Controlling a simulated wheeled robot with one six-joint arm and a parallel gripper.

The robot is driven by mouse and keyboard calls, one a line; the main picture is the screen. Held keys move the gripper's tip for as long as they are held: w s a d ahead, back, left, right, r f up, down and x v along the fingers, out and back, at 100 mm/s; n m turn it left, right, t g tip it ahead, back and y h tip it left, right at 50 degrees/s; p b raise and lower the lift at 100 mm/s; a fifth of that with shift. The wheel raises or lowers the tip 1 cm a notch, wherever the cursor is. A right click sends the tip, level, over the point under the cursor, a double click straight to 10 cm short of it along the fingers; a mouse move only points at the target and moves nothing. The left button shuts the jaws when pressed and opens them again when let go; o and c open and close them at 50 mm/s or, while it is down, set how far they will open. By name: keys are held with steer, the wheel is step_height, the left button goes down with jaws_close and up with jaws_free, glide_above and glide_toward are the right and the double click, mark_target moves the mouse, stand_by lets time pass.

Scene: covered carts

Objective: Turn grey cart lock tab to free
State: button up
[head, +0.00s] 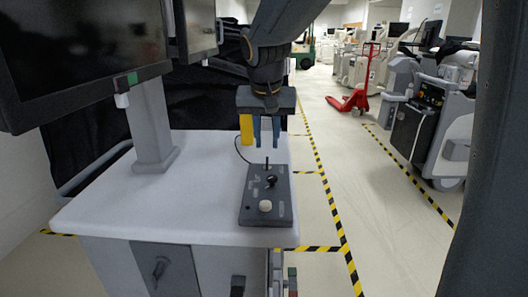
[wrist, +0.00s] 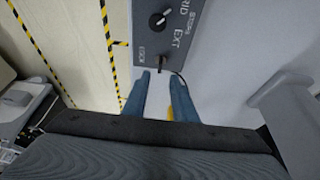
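The grey cart (head: 200,195) has a pale top and stands in front of me in the head view. A dark grey panel (head: 180,272) on its front carries a small dark tab (head: 160,267), which looks tilted. Another small dark part (head: 238,284) sits to its right; I cannot tell for sure which is the lock tab. My gripper (head: 266,146) has blue fingers, points down above the far end of the control box (head: 253,207), and is open and empty. In the wrist view my gripper (wrist: 161,76) shows its fingers apart near the box's edge (wrist: 150,62).
The box has a black knob (head: 271,181), a white button (head: 265,206) and a cable. A monitor (head: 80,55) on a post (head: 152,125) stands at left. Open floor with striped tape (head: 330,205) lies right. A red pallet jack (head: 355,95) and machines (head: 425,125) stand farther off.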

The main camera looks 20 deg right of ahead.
mark_target(267, 159)
steer(key=x, duration=0.7)
steer(key=shift+f+p, duration=0.2)
steer(key=shift+p, duration=0.15)
jaws_close()
